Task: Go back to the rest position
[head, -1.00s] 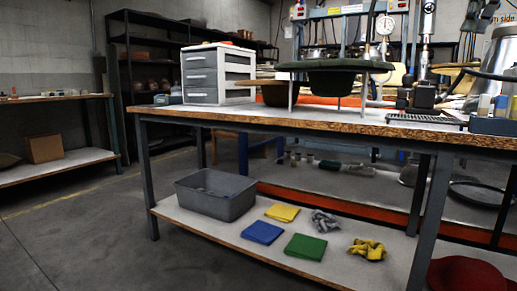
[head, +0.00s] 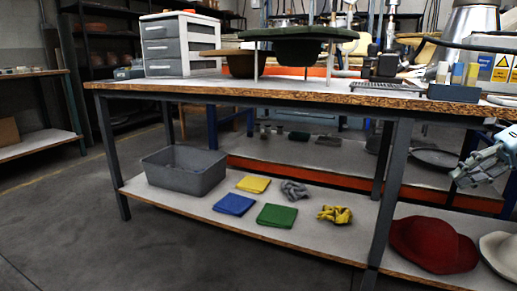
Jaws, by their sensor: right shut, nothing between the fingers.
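My right gripper (head: 468,180) shows at the right edge of the head view, in front of the table near its right leg. Its fingers are shut and hold nothing. It is above and in front of the red hat (head: 432,245) on the lower shelf, apart from it. My left gripper is not in view.
The workbench (head: 290,92) carries a drawer unit (head: 168,47), a green hat on a stand (head: 298,36) and a blue bin (head: 455,92). Its lower shelf holds a grey tub (head: 184,180), folded cloths (head: 277,216), gloves (head: 335,214) and a white hat (head: 500,254). Open floor lies at left.

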